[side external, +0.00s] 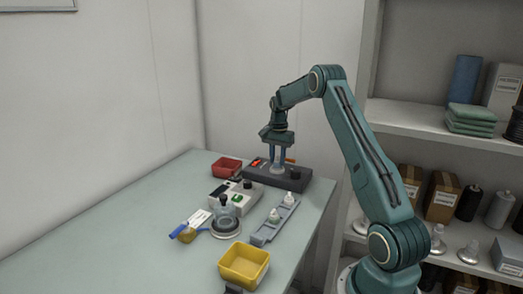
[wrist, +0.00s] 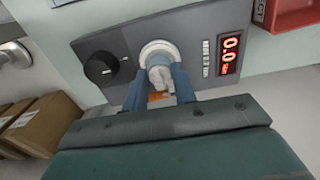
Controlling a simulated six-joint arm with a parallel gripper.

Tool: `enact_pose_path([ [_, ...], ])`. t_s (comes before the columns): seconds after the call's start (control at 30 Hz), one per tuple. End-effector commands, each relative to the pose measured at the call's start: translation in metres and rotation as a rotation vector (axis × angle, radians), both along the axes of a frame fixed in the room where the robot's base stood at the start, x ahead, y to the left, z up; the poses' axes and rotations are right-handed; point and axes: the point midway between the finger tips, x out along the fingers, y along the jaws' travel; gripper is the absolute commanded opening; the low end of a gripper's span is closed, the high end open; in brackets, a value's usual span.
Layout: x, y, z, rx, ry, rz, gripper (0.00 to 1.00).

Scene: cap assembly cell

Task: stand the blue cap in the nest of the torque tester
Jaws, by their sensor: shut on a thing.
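The torque tester (side external: 263,182) is a dark grey box at the back of the table. In the wrist view its panel (wrist: 120,45) carries a black knob, a red "0.0" display and a round whitish nest (wrist: 158,50). My gripper (side external: 278,165) points down over the tester. Its blue fingers are shut on a pale, cap-like piece (wrist: 160,76), right at the nest.
A red bin (side external: 227,167) stands left of the tester. The table's left side (side external: 110,235) is clear.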

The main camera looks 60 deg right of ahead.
Motion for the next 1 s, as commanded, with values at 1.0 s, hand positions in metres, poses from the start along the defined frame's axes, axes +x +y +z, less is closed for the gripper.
enact_pose_path([
  [1.0, 0.0000, 0.0000, -0.0090, 0.000, 0.000, 0.000, 0.18],
])
